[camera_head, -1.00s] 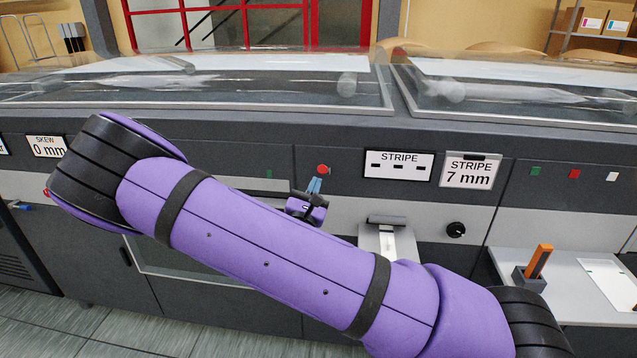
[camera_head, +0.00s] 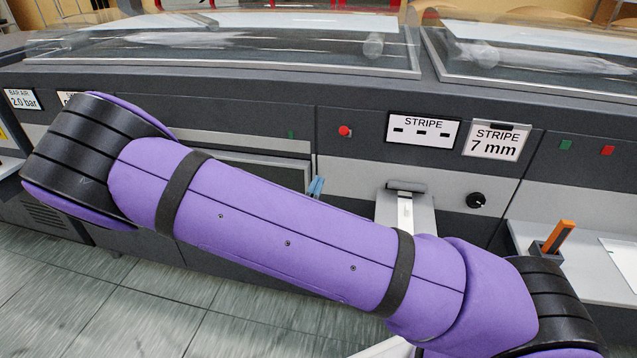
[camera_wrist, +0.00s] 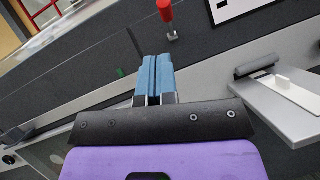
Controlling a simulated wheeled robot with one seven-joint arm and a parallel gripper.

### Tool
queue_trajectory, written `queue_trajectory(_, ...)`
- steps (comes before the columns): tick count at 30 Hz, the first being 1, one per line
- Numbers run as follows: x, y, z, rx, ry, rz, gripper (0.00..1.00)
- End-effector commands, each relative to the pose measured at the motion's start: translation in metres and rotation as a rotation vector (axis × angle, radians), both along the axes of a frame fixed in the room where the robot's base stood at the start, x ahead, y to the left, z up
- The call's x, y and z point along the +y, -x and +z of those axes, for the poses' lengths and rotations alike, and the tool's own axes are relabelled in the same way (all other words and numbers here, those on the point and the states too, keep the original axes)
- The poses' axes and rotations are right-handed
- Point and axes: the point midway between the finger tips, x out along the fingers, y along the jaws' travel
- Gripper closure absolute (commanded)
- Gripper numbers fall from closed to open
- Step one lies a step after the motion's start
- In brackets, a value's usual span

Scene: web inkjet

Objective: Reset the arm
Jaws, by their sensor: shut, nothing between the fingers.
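My purple and black arm crosses the head view from lower right to upper left, in front of the machine panel. My gripper (camera_head: 316,186) shows there only as blue fingertips above the arm; the rest is hidden behind it. In the wrist view the two blue fingers (camera_wrist: 154,78) lie side by side, shut with nothing between them. The red button also shows in the head view (camera_head: 344,131), above and right of the fingertips.
A grey shelf with a roller (camera_head: 405,208) juts out right of my gripper. A black knob (camera_head: 476,200) and STRIPE signs (camera_head: 423,130) are on the panel. An orange item (camera_head: 557,237) stands in a holder on the right ledge. Floor (camera_head: 110,300) is open at lower left.

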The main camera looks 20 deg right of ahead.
Motion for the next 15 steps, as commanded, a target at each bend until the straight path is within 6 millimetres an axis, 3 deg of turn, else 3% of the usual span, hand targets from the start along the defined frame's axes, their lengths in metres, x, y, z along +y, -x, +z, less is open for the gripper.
queue_trajectory(10,-0.002,0.0,0.001,-0.002,-0.009,-0.009,1.0)
queue_trajectory(15,-0.02,0.007,0.014,-0.019,-0.104,-0.111,1.0)
